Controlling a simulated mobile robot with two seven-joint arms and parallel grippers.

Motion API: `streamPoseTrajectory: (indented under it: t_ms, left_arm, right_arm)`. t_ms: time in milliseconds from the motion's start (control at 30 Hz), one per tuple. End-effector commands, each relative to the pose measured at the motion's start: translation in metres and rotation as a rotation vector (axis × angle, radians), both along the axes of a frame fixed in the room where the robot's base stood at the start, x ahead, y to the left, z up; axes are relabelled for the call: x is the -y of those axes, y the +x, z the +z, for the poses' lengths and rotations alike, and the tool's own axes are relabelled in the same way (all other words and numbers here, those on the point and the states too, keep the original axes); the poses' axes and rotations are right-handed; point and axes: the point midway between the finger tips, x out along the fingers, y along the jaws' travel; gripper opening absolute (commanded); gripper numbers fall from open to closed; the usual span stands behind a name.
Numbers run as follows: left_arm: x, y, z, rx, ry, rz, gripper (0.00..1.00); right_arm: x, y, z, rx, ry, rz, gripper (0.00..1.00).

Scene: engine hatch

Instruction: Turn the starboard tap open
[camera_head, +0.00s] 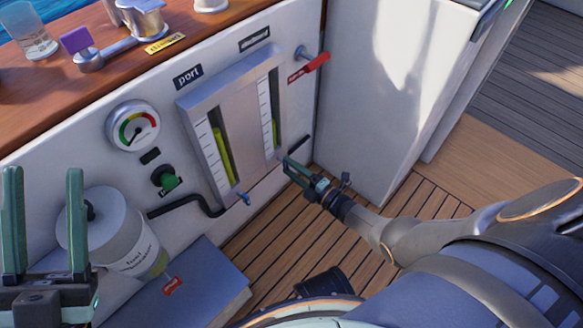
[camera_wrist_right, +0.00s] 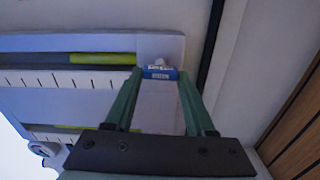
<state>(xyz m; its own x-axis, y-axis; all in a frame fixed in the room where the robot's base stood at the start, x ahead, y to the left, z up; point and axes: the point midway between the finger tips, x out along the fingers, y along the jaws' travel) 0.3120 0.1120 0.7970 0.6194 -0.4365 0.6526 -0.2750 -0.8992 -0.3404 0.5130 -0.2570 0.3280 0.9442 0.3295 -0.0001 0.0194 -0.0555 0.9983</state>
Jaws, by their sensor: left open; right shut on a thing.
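The panel carries two sight gauges with yellow-green liquid, the port gauge (camera_head: 222,150) and the starboard gauge (camera_head: 268,110) to its right. My right gripper (camera_head: 287,162) is at the foot of the starboard gauge. In the right wrist view, the fingertips of the right gripper (camera_wrist_right: 160,74) are closed on the sides of the small blue starboard tap (camera_wrist_right: 160,70). In the head view the gripper mostly hides this tap. The blue port tap (camera_head: 243,198) sits below the port gauge. My left gripper (camera_head: 43,172) is open and empty at the lower left.
A red-handled lever (camera_head: 316,63) is at the upper right of the panel. A dial gauge (camera_head: 133,126), a green knob (camera_head: 166,179) and a white canister (camera_head: 112,235) are to the left. A blue-grey box (camera_head: 200,285) lies below. The wooden floor (camera_head: 280,240) is partly clear.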

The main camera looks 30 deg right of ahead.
Motion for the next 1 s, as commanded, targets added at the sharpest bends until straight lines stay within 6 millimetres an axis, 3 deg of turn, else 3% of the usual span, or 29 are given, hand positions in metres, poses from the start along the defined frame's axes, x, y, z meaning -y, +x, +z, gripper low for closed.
streamPoseTrajectory:
  t_ms: [700, 733, 1000]
  left_arm:
    - [0.0000, 0.0000, 0.0001, 0.000, 0.000, 0.000, 0.50]
    - [0.0000, 0.0000, 0.0001, 0.000, 0.000, 0.000, 0.50]
    - [0.0000, 0.0000, 0.0001, 0.000, 0.000, 0.000, 0.50]
  right_arm:
    - [0.0015, -0.0014, -0.0016, 0.023, -0.075, -0.001, 0.00]
    - [0.0015, -0.0014, -0.0016, 0.023, -0.075, -0.001, 0.57]
    - [0.0007, -0.0006, -0.0008, 0.024, -0.071, -0.001, 0.85]
